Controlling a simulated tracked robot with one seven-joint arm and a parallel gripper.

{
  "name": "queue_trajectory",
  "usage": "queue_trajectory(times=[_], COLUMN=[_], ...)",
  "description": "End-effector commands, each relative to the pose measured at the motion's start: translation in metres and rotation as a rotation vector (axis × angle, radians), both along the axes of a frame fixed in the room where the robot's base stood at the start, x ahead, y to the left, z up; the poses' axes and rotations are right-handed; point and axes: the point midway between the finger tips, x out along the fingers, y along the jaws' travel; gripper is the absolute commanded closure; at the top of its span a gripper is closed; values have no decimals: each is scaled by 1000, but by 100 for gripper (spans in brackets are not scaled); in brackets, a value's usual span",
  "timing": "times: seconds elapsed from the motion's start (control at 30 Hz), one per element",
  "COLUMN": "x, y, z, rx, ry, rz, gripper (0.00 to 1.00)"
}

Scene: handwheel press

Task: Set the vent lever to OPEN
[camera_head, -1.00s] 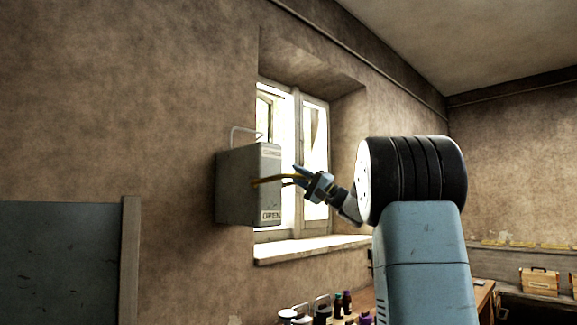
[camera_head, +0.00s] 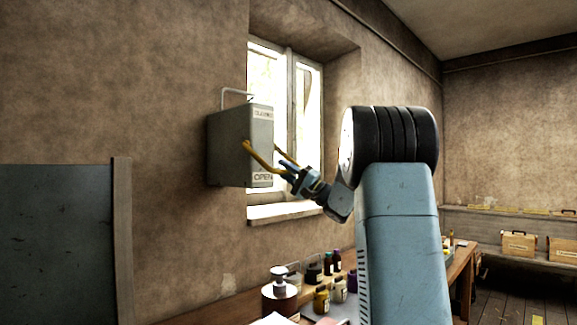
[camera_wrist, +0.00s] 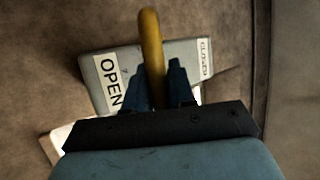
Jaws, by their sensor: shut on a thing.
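The grey vent box (camera_head: 228,148) is on the wall beside the window. Its front has a CLOSED label (camera_head: 263,113) at the top and an OPEN label (camera_head: 263,177) at the bottom. The yellow vent lever (camera_head: 262,160) comes out of the box and slopes down to the right, its outer part near the height of the OPEN label. My gripper (camera_head: 284,165) is shut on the lever's outer part. In the wrist view the lever (camera_wrist: 151,45) runs between both fingers, with the OPEN label (camera_wrist: 109,82) to its left. The fingers partly hide the box face.
A window (camera_head: 290,115) with a sill (camera_head: 285,212) is just behind the box. A workbench (camera_head: 212,310) with several bottles and jars (camera_head: 322,290) stands below. A dark board (camera_head: 55,245) stands at the left. The space in front of the box is otherwise clear.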

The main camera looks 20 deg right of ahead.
Motion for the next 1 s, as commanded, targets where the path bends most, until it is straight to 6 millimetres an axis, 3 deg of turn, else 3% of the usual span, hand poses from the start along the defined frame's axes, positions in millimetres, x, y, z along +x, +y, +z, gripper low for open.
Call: queue_trajectory(times=[0.53, 0.57, 0.7, 0.77, 1.0], x=[3, 3, 3, 3, 2], y=[1, 1, 1, 2, 2], z=[-4, -4, -4, -4, -4], rx=[2, 2, 1, 1, 1], ry=[2, 2, 2, 2, 1], rz=[-1, -1, 0, 1, 2], gripper=[100, 75, 61, 56, 56])
